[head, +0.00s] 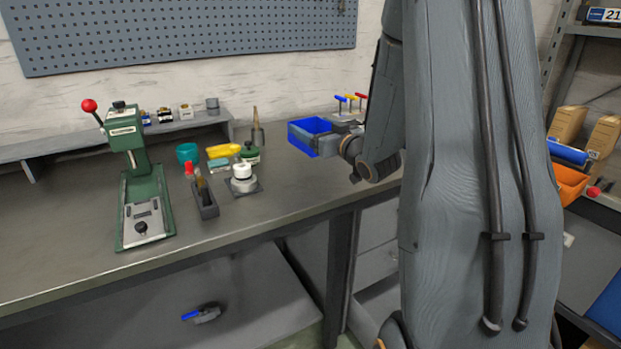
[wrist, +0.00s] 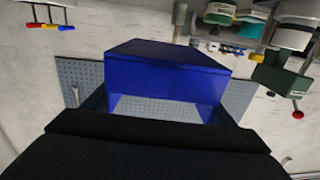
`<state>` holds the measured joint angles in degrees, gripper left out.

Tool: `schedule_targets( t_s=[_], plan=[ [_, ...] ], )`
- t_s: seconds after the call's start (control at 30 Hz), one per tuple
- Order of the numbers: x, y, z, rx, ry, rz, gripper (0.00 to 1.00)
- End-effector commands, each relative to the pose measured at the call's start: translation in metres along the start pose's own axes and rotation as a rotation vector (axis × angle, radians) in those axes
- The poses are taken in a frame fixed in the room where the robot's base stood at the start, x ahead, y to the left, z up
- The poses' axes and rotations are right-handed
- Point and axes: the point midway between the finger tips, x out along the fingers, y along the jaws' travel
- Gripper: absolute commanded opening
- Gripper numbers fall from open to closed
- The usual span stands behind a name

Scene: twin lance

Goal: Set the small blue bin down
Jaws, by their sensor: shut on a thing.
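The small blue bin (head: 301,139) is in my gripper (head: 326,141), over the right part of the workbench (head: 270,205) in the head view. In the wrist view the blue bin (wrist: 165,75) fills the middle, between the two dark fingers of my gripper (wrist: 165,105). The gripper is shut on the bin. The bin looks to be held above the bench top, but the gap under it is hard to judge. My arm hides the bench to the right of it.
A green press (head: 146,190) with a red knob stands at the bench's left. Bare bench lies in front.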

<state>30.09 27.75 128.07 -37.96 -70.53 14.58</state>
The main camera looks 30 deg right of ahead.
Motion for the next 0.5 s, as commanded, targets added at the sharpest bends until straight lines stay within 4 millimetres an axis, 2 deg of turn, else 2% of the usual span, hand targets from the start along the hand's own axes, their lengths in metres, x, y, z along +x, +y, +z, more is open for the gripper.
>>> schedule_targets(
  t_s=[0.27, 0.5],
  plan=[
    [0.000, 0.000, 0.003, 0.001, -0.001, 0.000, 0.54],
    [0.000, 0.000, 0.041, 0.003, -0.003, 0.001, 0.54]
  ],
)
